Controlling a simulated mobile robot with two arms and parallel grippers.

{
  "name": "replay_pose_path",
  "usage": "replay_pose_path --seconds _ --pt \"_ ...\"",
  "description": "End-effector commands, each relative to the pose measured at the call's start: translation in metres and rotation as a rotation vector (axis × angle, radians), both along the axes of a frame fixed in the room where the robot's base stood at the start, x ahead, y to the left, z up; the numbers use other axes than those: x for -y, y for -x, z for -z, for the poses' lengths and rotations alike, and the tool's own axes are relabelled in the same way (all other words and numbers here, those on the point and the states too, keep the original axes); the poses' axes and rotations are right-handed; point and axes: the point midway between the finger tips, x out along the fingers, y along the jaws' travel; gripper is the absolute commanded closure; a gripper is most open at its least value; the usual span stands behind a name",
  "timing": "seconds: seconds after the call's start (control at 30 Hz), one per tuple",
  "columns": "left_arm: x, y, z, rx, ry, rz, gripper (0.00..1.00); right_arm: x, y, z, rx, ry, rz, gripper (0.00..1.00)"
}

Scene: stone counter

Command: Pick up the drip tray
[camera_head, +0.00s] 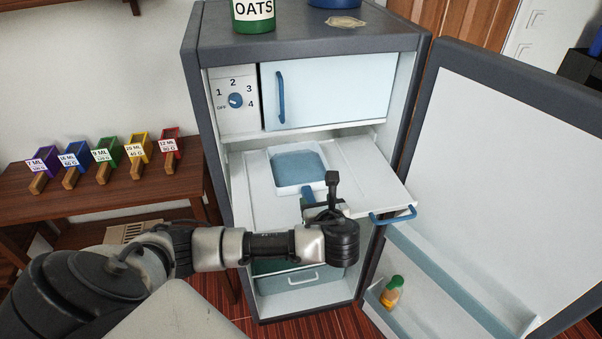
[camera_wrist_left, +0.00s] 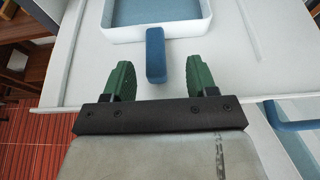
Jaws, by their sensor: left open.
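The drip tray (camera_head: 298,168) is a shallow square tray with a white rim and blue inside, lying on the pulled-out white shelf (camera_head: 370,178) of the fridge. Its blue handle points toward me. In the left wrist view the tray's near part (camera_wrist_left: 193,29) shows at the top, with the blue handle (camera_wrist_left: 155,55) hanging down from it. My left gripper (camera_head: 322,200) is at the shelf's front edge, by the handle. In the left wrist view its green fingers (camera_wrist_left: 158,80) are open, one on each side of the handle's end, with gaps showing. My right gripper is not in view.
The fridge door (camera_head: 520,150) stands open at the right, with a small bottle (camera_head: 391,292) in its lower shelf. A blue shelf handle (camera_head: 393,215) sticks out right of my gripper. Several coloured scoops stand on the wooden table (camera_head: 100,195) at the left.

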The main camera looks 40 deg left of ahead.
Motion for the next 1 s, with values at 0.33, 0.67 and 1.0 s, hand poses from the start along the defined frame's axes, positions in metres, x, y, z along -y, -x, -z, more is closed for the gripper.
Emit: replay_pose_path --seconds 0.33,0.67,1.0 --pt "-0.034 -0.02 0.019 -0.002 0.0 -0.003 0.43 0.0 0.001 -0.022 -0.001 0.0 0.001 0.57" --pt "-0.035 -0.021 0.021 0.0 0.001 -0.001 0.53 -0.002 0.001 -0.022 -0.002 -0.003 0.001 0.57" --pt "-0.035 -0.021 0.02 0.0 0.001 -0.001 1.0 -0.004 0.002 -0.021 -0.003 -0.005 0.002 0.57"
